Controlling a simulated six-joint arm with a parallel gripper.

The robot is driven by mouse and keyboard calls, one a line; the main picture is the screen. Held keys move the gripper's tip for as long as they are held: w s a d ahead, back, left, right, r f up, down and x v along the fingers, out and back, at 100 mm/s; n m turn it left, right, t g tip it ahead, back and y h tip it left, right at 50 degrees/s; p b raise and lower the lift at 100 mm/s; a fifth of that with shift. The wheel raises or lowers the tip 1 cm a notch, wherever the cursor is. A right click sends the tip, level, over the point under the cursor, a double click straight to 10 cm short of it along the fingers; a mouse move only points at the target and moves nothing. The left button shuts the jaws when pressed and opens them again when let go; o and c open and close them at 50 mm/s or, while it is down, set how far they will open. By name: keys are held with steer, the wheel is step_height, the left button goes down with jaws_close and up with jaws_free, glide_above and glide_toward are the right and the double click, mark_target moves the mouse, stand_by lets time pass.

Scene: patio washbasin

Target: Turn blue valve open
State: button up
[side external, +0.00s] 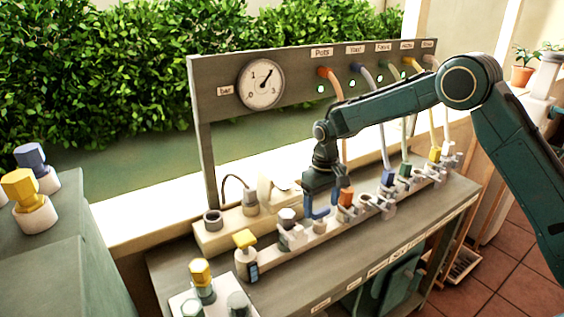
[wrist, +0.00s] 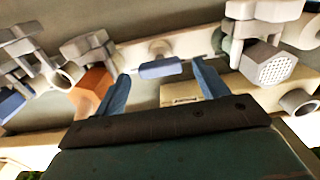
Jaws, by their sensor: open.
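The blue valve (side external: 388,178) stands on the pale manifold rail (side external: 270,247), below the blue hose, in the side view. Its blue part also shows at the left edge of the wrist view (wrist: 11,104). My gripper (side external: 325,206) is left of it, past the orange valve (side external: 346,197), low over the rail. In the wrist view my gripper's (wrist: 161,72) blue fingers are spread, with a small blue-grey bar (wrist: 160,68) showing between them. I cannot tell whether they touch it. The gripper is open and apart from the blue valve.
Green (side external: 405,170) and yellow (side external: 435,154) valves stand right of the blue one. A grey-capped fitting (side external: 287,218) and a yellow-topped bottle (side external: 246,255) stand left of my gripper. The hoses rise to a panel with a gauge (side external: 261,83) behind.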

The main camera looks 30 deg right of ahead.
mark_target(321, 210)
step_height(321, 210, up, 13)
stand_by(0.6)
steer(key=s+d+r+t, duration=0.1)
steer(key=s+r, duration=0.5)
steer(key=s, duration=0.3)
steer(key=s+d+r+t, duration=0.2)
steer(key=s+r, duration=0.4)
steer(key=s, duration=0.3)
steer(key=s+d+f+t, duration=0.1)
steer(key=s+f+t, duration=0.1)
steer(key=s, duration=1.6)
steer(key=shift+f+t, duration=0.3)
steer(key=shift+f, duration=0.45)
